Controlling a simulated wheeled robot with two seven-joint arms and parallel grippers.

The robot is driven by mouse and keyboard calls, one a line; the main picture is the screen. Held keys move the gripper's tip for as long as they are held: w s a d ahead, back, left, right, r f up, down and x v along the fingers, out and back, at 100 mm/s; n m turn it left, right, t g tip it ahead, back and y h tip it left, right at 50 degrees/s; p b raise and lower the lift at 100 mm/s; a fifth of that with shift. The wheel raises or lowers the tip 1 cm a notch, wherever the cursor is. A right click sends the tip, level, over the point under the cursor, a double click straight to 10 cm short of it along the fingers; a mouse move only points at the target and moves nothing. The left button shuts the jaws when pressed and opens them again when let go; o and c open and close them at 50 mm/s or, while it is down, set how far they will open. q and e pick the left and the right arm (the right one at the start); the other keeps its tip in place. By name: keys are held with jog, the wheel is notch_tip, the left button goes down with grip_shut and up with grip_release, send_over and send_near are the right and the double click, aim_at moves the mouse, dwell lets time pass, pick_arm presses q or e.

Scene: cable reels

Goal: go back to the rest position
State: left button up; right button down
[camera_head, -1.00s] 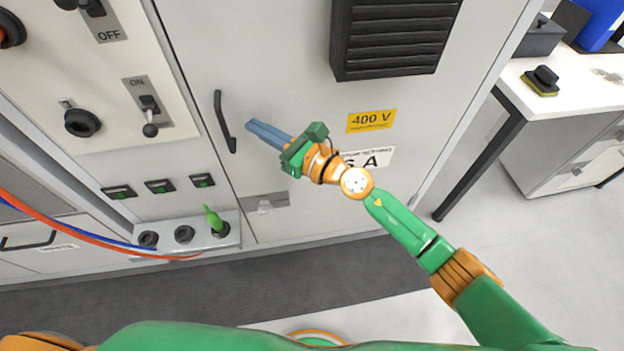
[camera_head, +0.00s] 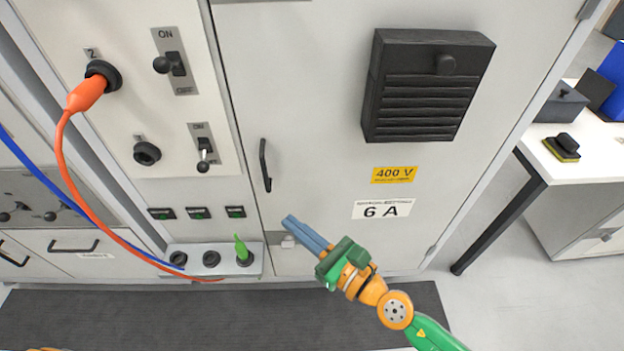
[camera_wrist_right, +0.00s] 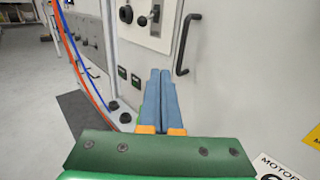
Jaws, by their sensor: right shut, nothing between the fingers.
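My right gripper (camera_head: 306,234) has blue fingers closed together with nothing between them. In the head view it is in front of the lower part of the grey cabinet door (camera_head: 310,100), below the black door handle (camera_head: 265,165). In the right wrist view the closed fingers (camera_wrist_right: 158,98) point toward the cabinet front, with the handle (camera_wrist_right: 186,45) to their right. My left gripper is not in view.
An orange plug (camera_head: 88,93) sits in the upper socket, its orange cable hanging down beside a blue cable (camera_head: 75,200). A socket box (camera_head: 213,270) with a green plug (camera_head: 241,250) stands low. A white table (camera_head: 595,150) is at right.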

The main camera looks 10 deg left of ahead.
jog(key=w+d+f+m+t+h+p, duration=0.25)
jog(key=w+d+f+m+h, duration=0.3)
jog(key=d+f+m, duration=0.6)
jog(key=s+d+f+m+g+h+p, duration=0.1)
jog(key=s+d+f+m+h, duration=0.2)
jog(key=f+m, duration=0.4)
jog(key=s+d+f+m+g+h, duration=0.1)
jog(key=s+d+f+m+h, duration=0.25)
jog(key=m, duration=0.55)
jog(key=s+d+f+m+g+h, duration=0.1)
jog(key=s+d+f+m+g, duration=0.1)
jog(key=s+m, duration=0.4)
jog(key=s+d+f+m+g+h+p, duration=0.1)
jog(key=s+d+f+m+g, duration=0.2)
jog(key=s, duration=0.9)
jog(key=s+d+f+m+g+h+p, duration=0.1)
jog(key=s+d+f+m+g, duration=0.2)
jog(key=s+d+f+m, duration=0.2)
jog(key=s+f+m, duration=0.3)
jog(key=s+m, duration=0.1)
jog(key=s, duration=0.1)
jog(key=shift+d+f+h, duration=0.3)
jog(key=shift+d, duration=0.1)
jog(key=shift+g, duration=0.25)
